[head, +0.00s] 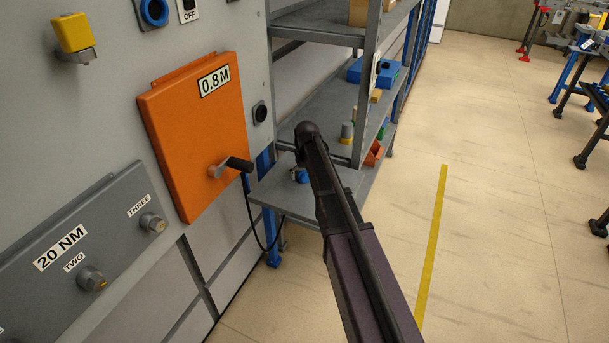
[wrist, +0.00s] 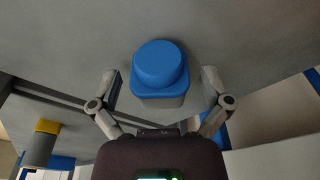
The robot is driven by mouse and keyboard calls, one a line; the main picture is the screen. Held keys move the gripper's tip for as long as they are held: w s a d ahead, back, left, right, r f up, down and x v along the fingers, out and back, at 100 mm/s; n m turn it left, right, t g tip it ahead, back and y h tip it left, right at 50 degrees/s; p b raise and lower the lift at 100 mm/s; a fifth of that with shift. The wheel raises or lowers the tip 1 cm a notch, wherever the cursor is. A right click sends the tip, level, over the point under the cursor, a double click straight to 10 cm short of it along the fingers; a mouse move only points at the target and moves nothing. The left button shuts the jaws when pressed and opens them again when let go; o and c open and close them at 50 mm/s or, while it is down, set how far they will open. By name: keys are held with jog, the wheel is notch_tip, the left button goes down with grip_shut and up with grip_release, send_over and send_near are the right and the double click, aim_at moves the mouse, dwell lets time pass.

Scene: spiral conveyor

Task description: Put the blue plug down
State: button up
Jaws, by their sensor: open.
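The blue plug (wrist: 160,63) has a rounded blue top and a grey lower body. In the wrist view it is at the grey shelf surface, between the spread fingers of my gripper (wrist: 162,84). A gap shows on each side of the plug, so the fingers are open and not gripping it. In the head view, a small blue part of the plug (head: 301,176) shows on the low grey shelf (head: 278,197), beside the end of my arm. My arm hides most of the plug and gripper there.
A blue box (head: 372,73) and coloured bins (head: 373,153) are farther back. An orange panel (head: 195,135) with a crank handle (head: 232,166) and hanging cable is at the left.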

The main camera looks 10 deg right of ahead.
aim_at(305, 174)
jog(key=shift+r, duration=0.1)
notch_tip(305, 174, up, 12)
jog(key=s+p, duration=0.1)
jog(key=p, duration=1.1)
jog(key=shift+s, duration=0.3)
jog(key=shift+d, duration=0.1)
dwell(0.6)
jog(key=s+m+g, duration=0.1)
jog(key=s, duration=2.6)
jog(key=shift+m+g, duration=0.3)
jog(key=shift+m, duration=0.1)
